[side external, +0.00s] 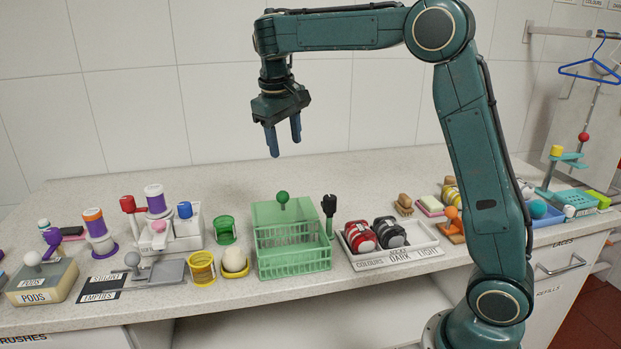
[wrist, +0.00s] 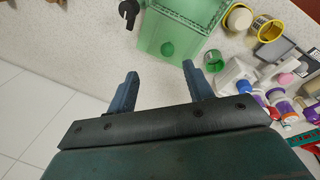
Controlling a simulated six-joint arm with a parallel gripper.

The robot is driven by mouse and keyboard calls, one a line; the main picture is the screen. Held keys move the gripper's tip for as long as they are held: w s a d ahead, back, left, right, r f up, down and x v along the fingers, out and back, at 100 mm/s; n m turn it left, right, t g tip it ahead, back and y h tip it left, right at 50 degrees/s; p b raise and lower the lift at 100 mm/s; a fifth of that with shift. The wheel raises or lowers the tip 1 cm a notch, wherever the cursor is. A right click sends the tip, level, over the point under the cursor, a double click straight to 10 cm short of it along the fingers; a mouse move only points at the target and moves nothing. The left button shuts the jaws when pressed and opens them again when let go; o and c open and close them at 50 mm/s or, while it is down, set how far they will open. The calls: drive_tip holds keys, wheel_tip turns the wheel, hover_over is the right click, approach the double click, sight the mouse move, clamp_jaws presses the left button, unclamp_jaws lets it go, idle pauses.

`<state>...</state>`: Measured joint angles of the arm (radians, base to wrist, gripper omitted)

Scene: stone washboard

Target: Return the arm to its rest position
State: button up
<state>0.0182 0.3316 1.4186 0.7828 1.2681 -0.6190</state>
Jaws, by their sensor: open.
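My gripper (side external: 284,136) hangs high above the counter, in front of the tiled wall, with its fingers pointing down. It is open and nothing is between its fingers. In the wrist view my gripper (wrist: 157,82) shows its two blue fingers apart, with the green box and bare counter beyond them. My arm is raised, with its forearm level across the top of the side view.
On the counter (side external: 330,170) below stand a green basket (side external: 294,262), a tray (side external: 420,240) with a red and a dark roll, yellow cups (side external: 202,268), a white stand (side external: 185,235) and a pods box (side external: 42,280). A blue hanger (side external: 590,70) hangs at right. The air around my gripper is clear.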

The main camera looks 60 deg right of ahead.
drive_tip(key=s+a+r+n+t, duration=0.1)
drive_tip(key=s+a+r, duration=0.1)
drive_tip(key=s, duration=0.5)
drive_tip(key=s+a+r+t, duration=0.1)
drive_tip(key=s+t, duration=0.1)
drive_tip(key=s, duration=0.5)
drive_tip(key=s+a+f+t+y, duration=0.1)
drive_tip(key=s+a+f, duration=0.2)
drive_tip(key=s, duration=0.3)
drive_tip(key=s+a+f+t+y, duration=0.1)
drive_tip(key=s+a+f, duration=0.2)
drive_tip(key=s, duration=0.4)
drive_tip(key=shift+a+f+n, duration=0.15)
drive_tip(key=shift+n, duration=0.25)
